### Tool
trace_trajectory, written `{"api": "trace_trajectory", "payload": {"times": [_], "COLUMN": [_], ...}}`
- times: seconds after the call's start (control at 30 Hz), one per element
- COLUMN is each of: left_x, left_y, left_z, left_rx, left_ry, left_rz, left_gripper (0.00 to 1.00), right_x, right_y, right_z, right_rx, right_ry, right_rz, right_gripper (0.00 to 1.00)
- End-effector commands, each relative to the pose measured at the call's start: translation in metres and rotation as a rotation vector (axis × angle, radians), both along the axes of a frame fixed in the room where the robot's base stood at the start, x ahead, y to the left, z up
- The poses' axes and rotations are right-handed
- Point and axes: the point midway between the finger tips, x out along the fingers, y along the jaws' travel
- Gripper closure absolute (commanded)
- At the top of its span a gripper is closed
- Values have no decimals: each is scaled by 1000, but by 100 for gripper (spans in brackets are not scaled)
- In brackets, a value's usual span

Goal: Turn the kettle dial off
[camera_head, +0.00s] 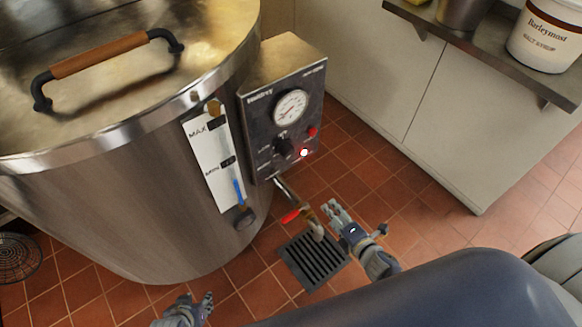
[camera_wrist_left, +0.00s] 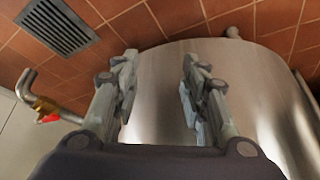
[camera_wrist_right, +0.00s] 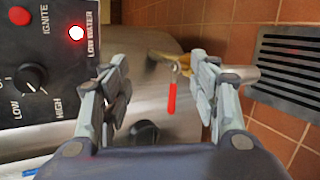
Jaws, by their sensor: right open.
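The kettle (camera_head: 190,240) is a large steel drum with a lid at the left of the head view. Its control box (camera_head: 258,120) carries a black dial (camera_head: 285,147), which also shows at the left edge of the right wrist view (camera_wrist_right: 30,77). LOW and HIGH are printed below the dial; its exact setting is unclear. My right gripper (camera_head: 333,208) is open and empty, below and right of the box, apart from the dial. My left gripper (camera_head: 197,299) is open and empty at the bottom, in front of the kettle; its spread fingers show in the left wrist view (camera_wrist_left: 160,75).
A drain valve with a red handle (camera_head: 290,215) sticks out below the box, close to my right gripper. A floor grate (camera_head: 313,262) lies beneath. A red low-water light (camera_wrist_right: 76,32) glows beside the red ignite button (camera_wrist_right: 19,15). Cabinets (camera_head: 440,110) stand at right.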

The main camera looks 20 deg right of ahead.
Motion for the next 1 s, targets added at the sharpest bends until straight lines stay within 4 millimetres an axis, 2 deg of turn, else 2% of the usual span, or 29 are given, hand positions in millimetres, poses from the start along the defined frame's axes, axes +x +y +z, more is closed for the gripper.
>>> {"api": "trace_trajectory", "payload": {"times": [0.03, 0.1, 0.2, 0.33, 0.5, 0.6, 0.77, 1.0], "left_x": [12, 25, 36, 39, 36, 34, 25, -3], "left_y": [-2, -4, -7, -8, -8, -7, -4, 5], "left_z": [1, 22, 54, 91, 125, 135, 137, 124], "left_rx": [-6, -14, -25, -36, -45, -47, -38, -6], "left_ry": [-38, -80, -138, -200, -251, -262, -225, -86], "left_rz": [1, 2, 3, 4, 4, 4, 7, 18], "left_gripper": [60, 60, 60, 60, 60, 60, 60, 60], "right_x": [17, 34, 51, 58, 57, 57, 67, 106], "right_y": [3, 8, 18, 32, 45, 49, 55, 71], "right_z": [6, 33, 70, 109, 141, 151, 157, 158], "right_rx": [-115, -291, -549, -852, -1119, -1194, -1219, -1217], "right_ry": [-91, -214, -379, -556, -694, -729, -742, -742], "right_rz": [85, 196, 329, 455, 540, 558, 564, 562], "right_gripper": [44, 44, 44, 44, 44, 44, 44, 44]}}
